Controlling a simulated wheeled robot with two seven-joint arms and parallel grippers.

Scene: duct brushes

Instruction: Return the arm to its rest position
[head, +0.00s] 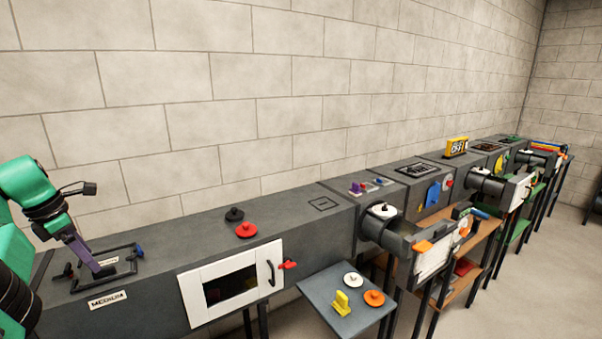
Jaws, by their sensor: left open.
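My left arm is green and comes in from the left edge in the head view. Its gripper (98,268) points down, with a purple part leading to dark fingertips. It is open and sits over or just beside a low black frame (128,247) on top of the grey duct (165,252). I cannot tell whether the fingers touch the frame. A small label lies within the frame, partly hidden by the gripper. No brush shows between the fingers. My right gripper is out of view.
A black knob (234,214) and a red knob (246,230) stand on the duct. A white-framed hatch (190,297) is on its front. A grey side shelf (325,300) holds discs and a yellow piece. More duct units run right along the block wall (200,90).

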